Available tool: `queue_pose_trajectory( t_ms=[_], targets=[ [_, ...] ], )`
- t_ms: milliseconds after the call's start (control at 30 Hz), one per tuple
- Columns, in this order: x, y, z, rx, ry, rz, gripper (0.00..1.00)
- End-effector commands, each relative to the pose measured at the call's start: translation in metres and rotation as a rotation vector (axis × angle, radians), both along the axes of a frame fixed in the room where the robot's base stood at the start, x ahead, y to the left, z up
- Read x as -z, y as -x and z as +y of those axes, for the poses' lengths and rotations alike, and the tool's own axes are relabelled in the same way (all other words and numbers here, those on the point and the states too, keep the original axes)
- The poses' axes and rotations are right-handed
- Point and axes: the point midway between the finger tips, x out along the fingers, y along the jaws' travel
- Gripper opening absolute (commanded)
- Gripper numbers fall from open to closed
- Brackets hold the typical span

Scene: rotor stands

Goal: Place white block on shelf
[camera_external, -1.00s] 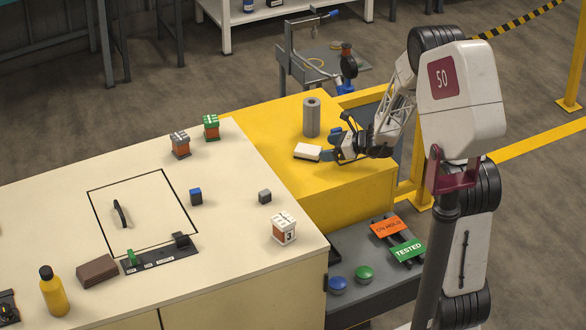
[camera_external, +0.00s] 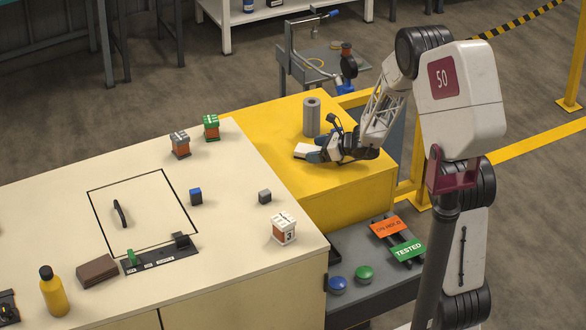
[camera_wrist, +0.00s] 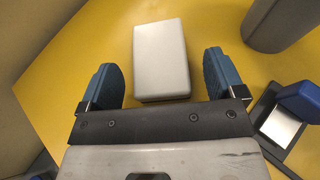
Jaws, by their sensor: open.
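The white block (camera_external: 301,151) lies flat on the yellow surface (camera_external: 345,181) near its left side. In the wrist view the white block (camera_wrist: 161,60) sits between and slightly beyond the two blue fingers of my gripper (camera_wrist: 165,78), with a gap on each side. My gripper (camera_external: 320,150) is open and low over the yellow surface, and its fingers hide part of the block in the external view. A white shelf (camera_external: 275,12) with dark bottles stands at the back.
A grey cylinder (camera_external: 312,117) stands just behind my gripper; it also shows at the upper right of the wrist view (camera_wrist: 278,25). The cream worktop (camera_external: 235,245) at left carries a white-topped box (camera_external: 284,229) and small blocks.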

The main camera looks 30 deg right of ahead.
Motion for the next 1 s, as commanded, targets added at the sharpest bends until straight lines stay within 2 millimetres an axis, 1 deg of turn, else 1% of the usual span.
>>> queue_pose_trajectory(
  t_ms=[167, 667, 700, 767, 1000],
  targets=[
    [0.0024, -0.0047, 0.0049, 0.000, 0.000, 0.000, 0.88],
    [0.0023, -0.0046, 0.0047, 0.000, -0.001, -0.001, 0.88],
    [0.0024, -0.0046, 0.0046, 0.000, -0.001, -0.001, 0.85],
    [0.0024, -0.0045, 0.0047, 0.000, 0.000, 0.000, 0.76],
    [0.0024, -0.0045, 0.0047, 0.000, 0.000, 0.000, 0.39]
  ],
)
